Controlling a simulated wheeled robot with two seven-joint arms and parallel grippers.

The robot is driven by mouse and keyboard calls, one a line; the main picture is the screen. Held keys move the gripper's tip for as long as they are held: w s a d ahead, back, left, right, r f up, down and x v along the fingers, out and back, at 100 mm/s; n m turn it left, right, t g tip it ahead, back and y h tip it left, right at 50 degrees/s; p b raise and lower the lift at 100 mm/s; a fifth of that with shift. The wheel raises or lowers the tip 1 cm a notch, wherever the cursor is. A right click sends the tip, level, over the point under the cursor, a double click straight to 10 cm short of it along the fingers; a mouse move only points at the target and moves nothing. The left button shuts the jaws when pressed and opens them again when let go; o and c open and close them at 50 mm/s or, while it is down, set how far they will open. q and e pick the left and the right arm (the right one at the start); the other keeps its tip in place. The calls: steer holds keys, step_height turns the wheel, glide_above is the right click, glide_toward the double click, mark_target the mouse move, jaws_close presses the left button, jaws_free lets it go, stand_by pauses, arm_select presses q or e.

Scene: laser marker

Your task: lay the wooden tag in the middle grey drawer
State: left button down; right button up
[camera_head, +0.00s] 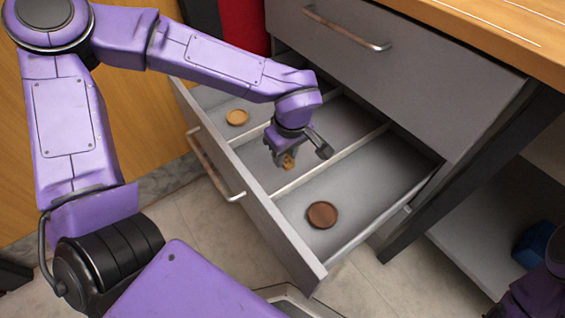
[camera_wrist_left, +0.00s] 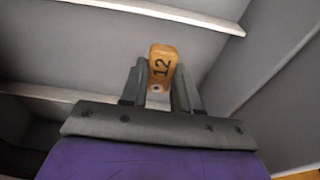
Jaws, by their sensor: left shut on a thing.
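The wooden tag (camera_wrist_left: 162,65) is a small light-brown piece marked 12 with a hole near its lower end. It also shows small in the head view (camera_head: 288,162). My left gripper (camera_head: 298,158) is shut on it, with a finger on each side in the left wrist view (camera_wrist_left: 160,88). The grey drawer (camera_head: 262,222) is pulled open beneath a closed grey drawer front. Thin dividers split it into three compartments. The gripper reaches down over the middle compartment with the tag. I cannot tell whether the tag touches the drawer floor.
A yellowish round disc (camera_head: 237,117) lies in the left compartment and a brown round disc (camera_head: 322,214) in the right one. The closed upper drawer (camera_head: 400,75) and wooden worktop (camera_head: 500,32) stand above and behind. A blue object (camera_head: 535,245) sits on the lower right shelf.

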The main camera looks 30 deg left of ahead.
arm_select(q)
steer(key=shift+w+a+f, duration=0.25)
steer(key=shift+a+f, duration=0.05)
steer(key=shift+f, duration=0.25)
steer(key=shift+w+a+f, duration=0.25)
steer(key=shift+a+f, duration=0.05)
steer(key=shift+f, duration=0.2)
steer(key=f+b, duration=0.1)
steer(key=a+f+b, duration=0.1)
steer(key=f, duration=0.1)
steer(key=w+f+b, duration=0.1)
steer(key=f, duration=0.1)
steer(key=shift+a, duration=0.2)
steer(key=shift+r, duration=0.15)
arm_select(e)
step_height(320, 180, down, 4)
steer(key=shift+s+r, duration=0.1)
steer(key=shift+r, duration=0.15)
arm_select(q)
steer(key=c, duration=0.8)
jaws_free()
